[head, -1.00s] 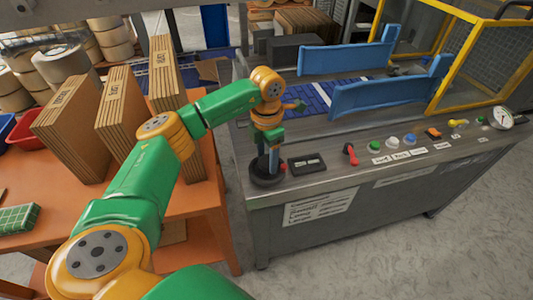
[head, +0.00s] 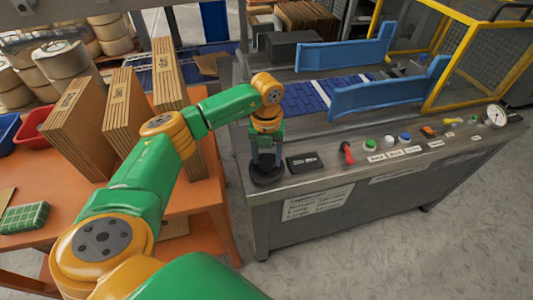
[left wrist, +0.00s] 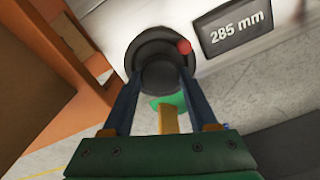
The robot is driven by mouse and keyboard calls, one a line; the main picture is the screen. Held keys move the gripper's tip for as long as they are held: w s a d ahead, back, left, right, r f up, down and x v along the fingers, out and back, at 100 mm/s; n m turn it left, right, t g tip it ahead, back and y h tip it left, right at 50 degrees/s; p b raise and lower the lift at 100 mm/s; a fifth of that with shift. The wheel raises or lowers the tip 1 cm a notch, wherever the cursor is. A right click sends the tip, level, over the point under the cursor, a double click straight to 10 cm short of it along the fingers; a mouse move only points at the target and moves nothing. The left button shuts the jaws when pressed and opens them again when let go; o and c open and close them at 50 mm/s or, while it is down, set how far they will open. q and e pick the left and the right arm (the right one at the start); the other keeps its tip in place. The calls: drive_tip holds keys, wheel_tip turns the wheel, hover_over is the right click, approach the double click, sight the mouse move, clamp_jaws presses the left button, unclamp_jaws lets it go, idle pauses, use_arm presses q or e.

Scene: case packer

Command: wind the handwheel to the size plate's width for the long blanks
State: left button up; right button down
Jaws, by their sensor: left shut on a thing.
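The handwheel (head: 267,177) is a dark round wheel at the left front corner of the machine top. In the left wrist view the wheel (left wrist: 133,52) shows its red knob (left wrist: 184,47) on the display side. My left gripper (head: 265,158) points down from above and is shut on the wheel's dark hub; the fingers also show in the left wrist view (left wrist: 158,82). The display (left wrist: 237,32) beside the wheel reads 285 mm. The size plate (head: 318,203) is a white label on the machine's front, its figures too small to read. My right gripper is out of view.
Blue guides (head: 345,53) stand over a blue conveyor (head: 303,98). A red lever (head: 348,153), coloured buttons and a dial (head: 495,116) line the panel. Upright bundles of cardboard blanks (head: 78,128) stand on the orange table (head: 60,225) at left.

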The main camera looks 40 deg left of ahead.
sight(267, 159)
use_arm(q)
drive_tip(key=shift+w+r+n, duration=0.1)
drive_tip(key=shift+n, duration=0.8)
drive_tip(key=o, duration=1.4)
wheel_tip(267, 159, up, 7)
